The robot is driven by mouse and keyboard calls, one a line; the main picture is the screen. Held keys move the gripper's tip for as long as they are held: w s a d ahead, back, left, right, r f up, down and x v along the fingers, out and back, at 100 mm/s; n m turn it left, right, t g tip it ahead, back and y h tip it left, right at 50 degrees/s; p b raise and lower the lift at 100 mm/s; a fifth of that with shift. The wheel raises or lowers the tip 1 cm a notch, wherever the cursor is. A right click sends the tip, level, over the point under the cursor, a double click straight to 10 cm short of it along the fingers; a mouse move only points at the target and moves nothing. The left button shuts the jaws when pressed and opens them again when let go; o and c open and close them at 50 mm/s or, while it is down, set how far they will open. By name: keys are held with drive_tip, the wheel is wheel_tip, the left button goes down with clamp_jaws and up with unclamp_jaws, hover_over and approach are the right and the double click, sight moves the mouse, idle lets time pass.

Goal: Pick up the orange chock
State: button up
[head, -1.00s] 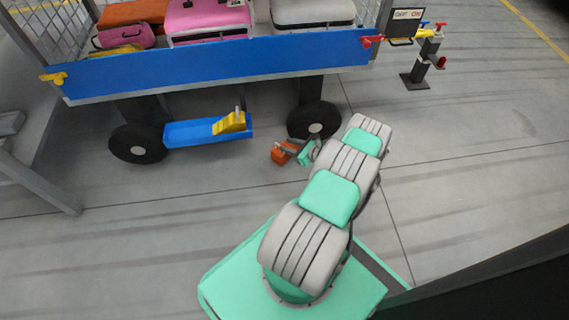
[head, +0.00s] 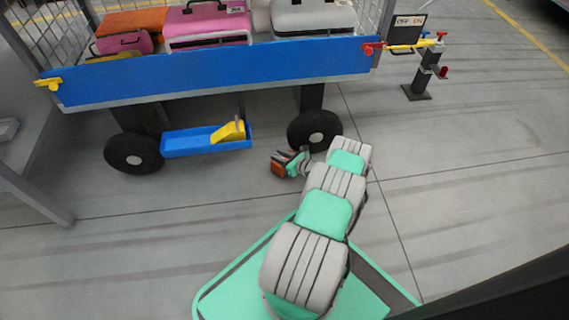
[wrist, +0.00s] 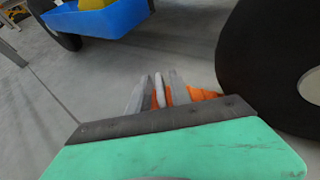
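The orange chock (head: 279,164) sits on the floor in front of the right black cart wheel (head: 315,131). My gripper (head: 292,163) is down at the chock, pointing toward it from the right. In the wrist view my gripper (wrist: 158,92) shows two grey fingers apart, with a thin light bar between them. Gaps show beside the bar, so the fingers do not look closed on it. The orange chock (wrist: 203,95) shows behind and to the right of the fingers, partly hidden by them and the gripper body.
The blue cart (head: 215,77) carries several suitcases above the chock. A blue tray (head: 190,142) holding a yellow chock (head: 229,131) hangs under it. A post with an OFF/ON sign (head: 410,29) stands at right.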

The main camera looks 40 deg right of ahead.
clamp_jaws()
idle(1.1)
